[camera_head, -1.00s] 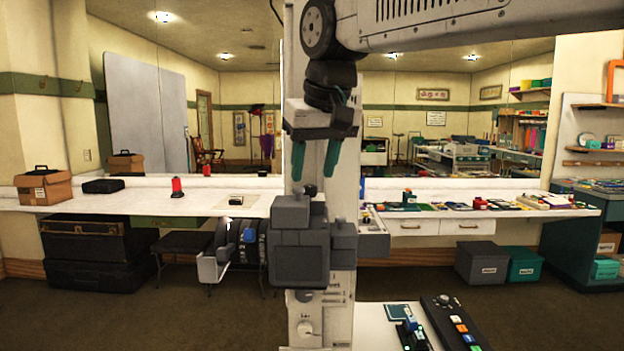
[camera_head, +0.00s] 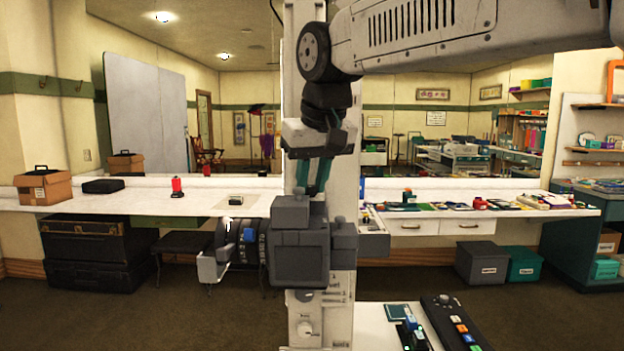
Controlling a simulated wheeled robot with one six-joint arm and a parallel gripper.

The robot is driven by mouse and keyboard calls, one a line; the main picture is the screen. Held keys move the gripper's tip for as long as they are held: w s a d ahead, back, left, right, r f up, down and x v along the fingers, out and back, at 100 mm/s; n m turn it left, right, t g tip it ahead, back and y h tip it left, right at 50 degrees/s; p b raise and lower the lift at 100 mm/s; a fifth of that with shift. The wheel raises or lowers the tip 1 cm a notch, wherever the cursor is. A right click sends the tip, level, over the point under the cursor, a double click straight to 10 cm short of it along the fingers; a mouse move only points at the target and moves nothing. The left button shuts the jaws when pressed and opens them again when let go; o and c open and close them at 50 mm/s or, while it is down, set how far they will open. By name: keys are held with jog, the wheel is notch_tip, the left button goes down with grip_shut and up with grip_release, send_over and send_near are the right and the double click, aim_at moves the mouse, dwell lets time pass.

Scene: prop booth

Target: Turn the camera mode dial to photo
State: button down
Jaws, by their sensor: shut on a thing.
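The fingers hide most of this dial. Its marks, and which mode it points to, cannot be read.
A white upright panel (camera_head: 306,308) with a round knob stands behind and below the camera. A low white stand with a dark button panel (camera_head: 452,322) is at the lower right. Behind runs a long white counter (camera_head: 130,200) with a box and several small items.

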jog(key=m, duration=0.1)
jog(key=m+h, duration=0.1)
jog(key=m, duration=0.1)
jog(key=m+h, duration=0.1)
jog(key=m, duration=0.1)
jog(key=shift+a, duration=0.3)
jog(key=m+h, duration=0.1)
jog(key=m, duration=0.2)
jog(key=m+h, duration=0.1)
jog(key=m, duration=0.2)
jog(key=shift+w+a, duration=0.1)
jog(key=shift+a, duration=0.1)
jog(key=shift+m+g, duration=0.3)
jog(key=shift+m, duration=0.1)
jog(key=c, duration=1.2)
grip_release()
jog(key=shift+c, duration=0.2)
jog(key=shift+r, duration=0.1)
jog(key=v, duration=0.7)
jog(key=shift+a+r, duration=0.3)
